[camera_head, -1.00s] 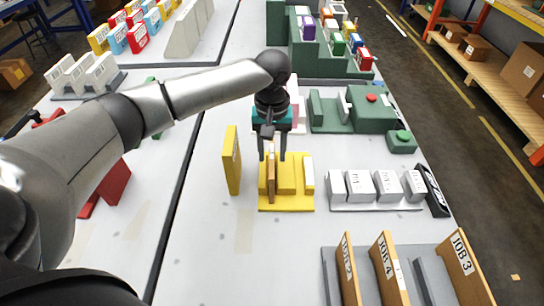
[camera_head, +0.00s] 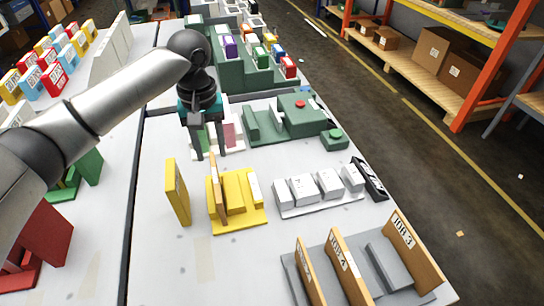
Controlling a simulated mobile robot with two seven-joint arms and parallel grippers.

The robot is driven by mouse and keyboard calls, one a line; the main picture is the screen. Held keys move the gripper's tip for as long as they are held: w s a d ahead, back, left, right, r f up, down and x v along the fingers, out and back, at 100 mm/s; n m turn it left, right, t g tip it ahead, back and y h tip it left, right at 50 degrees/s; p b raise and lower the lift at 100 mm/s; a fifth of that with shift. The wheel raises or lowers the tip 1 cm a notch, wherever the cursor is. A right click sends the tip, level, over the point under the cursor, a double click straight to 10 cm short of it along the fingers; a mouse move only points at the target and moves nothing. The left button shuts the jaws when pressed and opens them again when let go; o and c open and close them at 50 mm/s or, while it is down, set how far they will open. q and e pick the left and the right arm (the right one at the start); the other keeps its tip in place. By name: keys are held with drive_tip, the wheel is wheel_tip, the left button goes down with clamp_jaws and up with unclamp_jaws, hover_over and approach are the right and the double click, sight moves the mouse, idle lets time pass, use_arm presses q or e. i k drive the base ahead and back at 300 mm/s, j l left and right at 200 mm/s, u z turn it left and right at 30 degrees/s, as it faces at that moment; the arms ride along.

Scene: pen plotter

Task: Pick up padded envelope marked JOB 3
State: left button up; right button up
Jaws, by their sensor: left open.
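The padded envelope marked JOB 3 (camera_head: 408,246) is a tan upright slab with a white label, at the right end of a grey rack (camera_head: 379,301) at the bottom right. My left gripper (camera_head: 210,154) is open, with its fingers pointing down, near the top of a thin brown slab (camera_head: 213,182) in a yellow stand (camera_head: 240,226). It is well to the left of and beyond the JOB 3 envelope. I cannot tell whether the fingers touch the brown slab. My right gripper is out of view.
Two more tan envelopes, one marked JOB 4 (camera_head: 347,264), stand left of JOB 3 in the rack. A yellow panel (camera_head: 176,192) stands left of the yellow stand. Grey-white blocks (camera_head: 303,189) and a green fixture (camera_head: 300,118) lie beyond the rack. The table between stand and rack is clear.

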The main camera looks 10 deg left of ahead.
sight(427, 277)
drive_tip(key=z, duration=1.1)
